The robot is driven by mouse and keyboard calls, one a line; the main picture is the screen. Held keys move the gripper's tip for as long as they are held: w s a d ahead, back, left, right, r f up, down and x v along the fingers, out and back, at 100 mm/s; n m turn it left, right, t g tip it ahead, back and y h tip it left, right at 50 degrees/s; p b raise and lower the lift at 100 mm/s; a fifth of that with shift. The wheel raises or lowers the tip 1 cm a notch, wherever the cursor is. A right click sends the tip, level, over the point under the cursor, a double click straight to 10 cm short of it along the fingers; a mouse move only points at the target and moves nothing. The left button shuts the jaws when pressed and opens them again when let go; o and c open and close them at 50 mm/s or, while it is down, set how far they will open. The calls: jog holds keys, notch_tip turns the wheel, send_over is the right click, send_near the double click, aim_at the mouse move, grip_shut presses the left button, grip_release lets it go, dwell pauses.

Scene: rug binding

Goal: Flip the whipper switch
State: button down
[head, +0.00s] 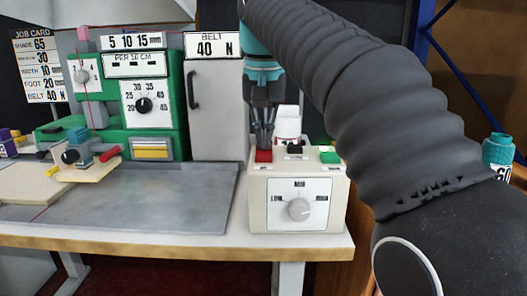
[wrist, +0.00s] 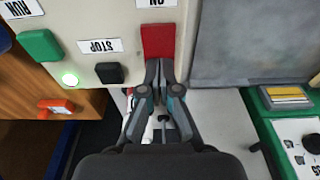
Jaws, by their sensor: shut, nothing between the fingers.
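A cream control box (head: 258,212) stands at the right end of the bench. On its top are a red switch (head: 263,156), a black button (head: 294,149) and a green button (head: 329,158). In the wrist view the red switch (wrist: 158,40) sits beside an upside-down ON label, the black button (wrist: 109,73) by STOP and the green button (wrist: 40,45) by RUN. A small green lamp (wrist: 70,80) glows there. My gripper (head: 264,147) is shut and empty, pointing down with its tips at the red switch's edge. Contact cannot be told; the tips hide part of the switch.
A dial (head: 299,209) is on the box front. A green machine (head: 170,75) with dials and a grey cabinet (head: 215,110) stand left and behind. A white object (head: 287,122) is just behind the box. The grey bench plate (head: 170,195) has free room.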

notch_tip(320, 180, up, 5)
jog(key=p, duration=0.5)
jog(key=shift+f, duration=0.15)
jog(key=shift+r, duration=1.1)
